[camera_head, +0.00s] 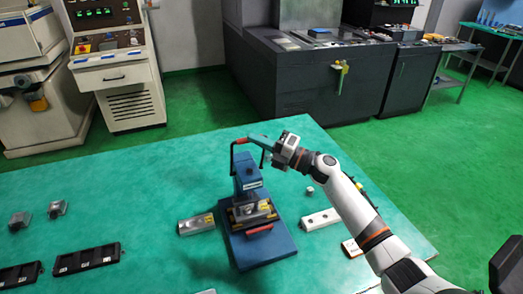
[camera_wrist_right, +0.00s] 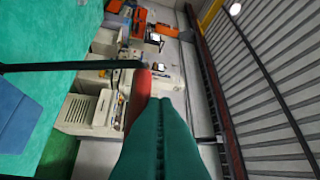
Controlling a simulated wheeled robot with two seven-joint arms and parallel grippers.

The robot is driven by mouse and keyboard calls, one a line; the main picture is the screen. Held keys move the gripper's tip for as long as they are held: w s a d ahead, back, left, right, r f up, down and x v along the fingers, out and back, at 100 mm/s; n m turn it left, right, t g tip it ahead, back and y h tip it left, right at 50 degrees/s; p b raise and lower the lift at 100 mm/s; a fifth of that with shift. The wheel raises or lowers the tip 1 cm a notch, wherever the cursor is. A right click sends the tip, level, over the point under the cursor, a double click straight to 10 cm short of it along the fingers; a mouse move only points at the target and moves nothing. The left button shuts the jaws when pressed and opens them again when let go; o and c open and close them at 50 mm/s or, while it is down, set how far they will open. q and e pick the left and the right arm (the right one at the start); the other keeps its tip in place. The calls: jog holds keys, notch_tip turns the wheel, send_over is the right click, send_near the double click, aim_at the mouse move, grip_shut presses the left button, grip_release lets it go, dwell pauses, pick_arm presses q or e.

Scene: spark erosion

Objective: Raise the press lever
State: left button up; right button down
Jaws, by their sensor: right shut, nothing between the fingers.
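The blue press (camera_head: 250,190) stands on a blue base plate on the green table. Its black lever frame is raised above the press head, with a red grip (camera_head: 241,141) at the top. My right gripper (camera_head: 252,139) is shut and empty, its green fingers beside the red grip; I cannot tell if they touch. In the right wrist view, the shut fingers (camera_wrist_right: 162,110) lie in front of the red grip (camera_wrist_right: 139,97), partly hiding it, and a black lever bar (camera_wrist_right: 70,66) runs left from it. My left gripper is not in view.
On the table (camera_head: 130,205), a metal block (camera_head: 196,224) lies left of the press and another (camera_head: 320,219) right of it. Black trays (camera_head: 87,259) and small metal parts sit at the left. Machines stand behind, beyond the table's edge.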

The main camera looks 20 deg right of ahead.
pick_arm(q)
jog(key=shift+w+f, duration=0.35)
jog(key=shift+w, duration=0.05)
pick_arm(e)
jog(key=shift+w+r, duration=0.25)
jog(key=shift+w, duration=0.7)
